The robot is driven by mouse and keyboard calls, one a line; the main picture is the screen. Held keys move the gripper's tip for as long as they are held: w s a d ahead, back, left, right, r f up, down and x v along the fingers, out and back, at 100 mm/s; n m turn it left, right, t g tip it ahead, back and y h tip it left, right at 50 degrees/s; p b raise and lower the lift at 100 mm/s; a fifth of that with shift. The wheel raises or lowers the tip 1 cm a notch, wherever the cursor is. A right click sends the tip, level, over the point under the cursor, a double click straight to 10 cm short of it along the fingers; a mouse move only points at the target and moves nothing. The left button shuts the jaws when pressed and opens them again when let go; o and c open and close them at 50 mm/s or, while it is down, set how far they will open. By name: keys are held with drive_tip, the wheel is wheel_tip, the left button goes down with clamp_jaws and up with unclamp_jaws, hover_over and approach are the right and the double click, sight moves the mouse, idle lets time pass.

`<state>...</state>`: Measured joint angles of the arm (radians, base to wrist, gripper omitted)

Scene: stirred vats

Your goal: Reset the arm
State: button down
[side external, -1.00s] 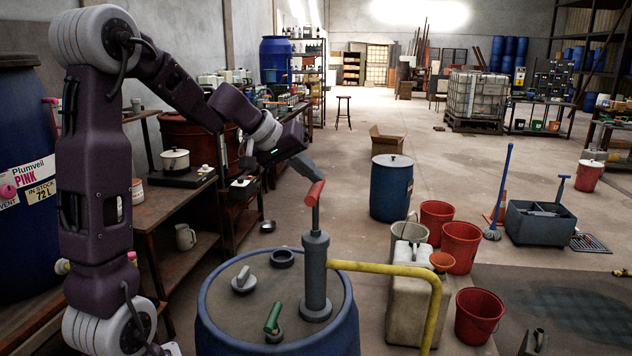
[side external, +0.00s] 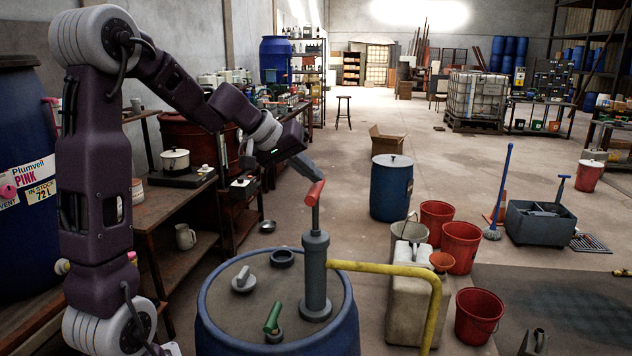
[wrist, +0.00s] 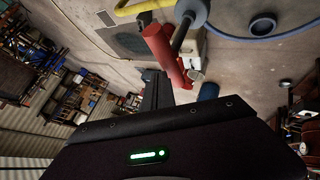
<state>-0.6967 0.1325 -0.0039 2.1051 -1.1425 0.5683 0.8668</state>
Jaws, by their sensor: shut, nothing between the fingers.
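My gripper (side external: 309,168) is in the air above the blue drum (side external: 215,318), just behind and above the red handle (side external: 315,193) of the grey hand pump. The fingers are together and hold nothing. In the wrist view, my gripper (wrist: 155,80) shows as a dark finger beside the red pump handle (wrist: 165,52). Whether the fingertips touch the handle I cannot tell. The grey pump body (side external: 315,275) stands upright on the drum lid, with a yellow spout pipe (side external: 400,269) running right.
A green-handled valve (side external: 273,318), a grey knob (side external: 243,280) and a dark ring (side external: 282,258) are on the drum lid. A pale jerrycan (side external: 408,300) and red buckets (side external: 478,315) stand to the right. A workbench (side external: 175,205) runs along the left.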

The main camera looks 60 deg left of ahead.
idle(0.8)
drive_tip(key=shift+f, duration=3.55)
idle(2.0)
drive_tip(key=shift+r, duration=0.1)
drive_tip(key=shift+r, duration=6.5)
